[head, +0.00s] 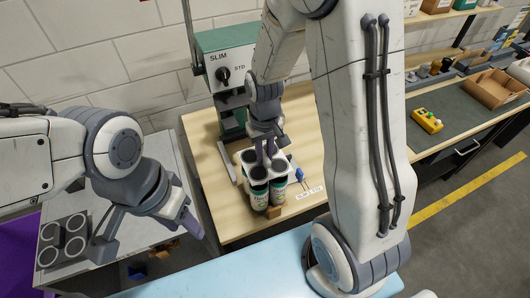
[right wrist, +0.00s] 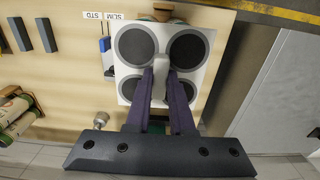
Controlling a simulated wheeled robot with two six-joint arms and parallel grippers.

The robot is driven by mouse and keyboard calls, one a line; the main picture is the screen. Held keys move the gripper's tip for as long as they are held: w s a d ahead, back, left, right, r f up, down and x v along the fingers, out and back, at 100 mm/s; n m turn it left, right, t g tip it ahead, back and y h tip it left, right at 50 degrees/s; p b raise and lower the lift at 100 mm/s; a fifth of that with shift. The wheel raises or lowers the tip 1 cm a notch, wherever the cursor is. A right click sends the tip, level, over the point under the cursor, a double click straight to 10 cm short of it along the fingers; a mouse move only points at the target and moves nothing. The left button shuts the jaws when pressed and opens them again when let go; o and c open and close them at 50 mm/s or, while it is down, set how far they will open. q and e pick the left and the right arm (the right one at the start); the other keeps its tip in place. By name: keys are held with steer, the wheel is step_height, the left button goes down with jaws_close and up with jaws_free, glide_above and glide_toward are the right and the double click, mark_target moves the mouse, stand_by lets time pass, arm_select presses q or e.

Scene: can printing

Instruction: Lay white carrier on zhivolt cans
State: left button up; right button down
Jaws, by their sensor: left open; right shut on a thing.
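The white carrier (head: 249,157) is a square plate with four round dark openings and a raised middle grip. It sits at the top of a group of dark-and-white cans (head: 259,195) on the wooden table. My right gripper (head: 268,147) comes from above and is shut on the carrier's middle grip. The right wrist view shows the carrier (right wrist: 163,28) with both fingers closed on that grip (right wrist: 162,66). I cannot tell whether the carrier is fully seated on the cans. My left gripper (head: 150,238) is open and empty, off to the left.
Another four-ring carrier (head: 44,257) is on the grey table at left. A green SLIM/STD machine (head: 222,62) stands behind the cans. A blue tool (head: 299,174) and labels (head: 310,192) lie right of them. A yellow control box (head: 427,121) and cardboard box (head: 495,90) are farther right.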

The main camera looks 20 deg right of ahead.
steer(key=shift+f, duration=0.15)
stand_by(0.5)
steer(key=shift+f+b, duration=1.1)
steer(key=shift+f, duration=0.4)
steer(key=c, duration=0.7)
jaws_free()
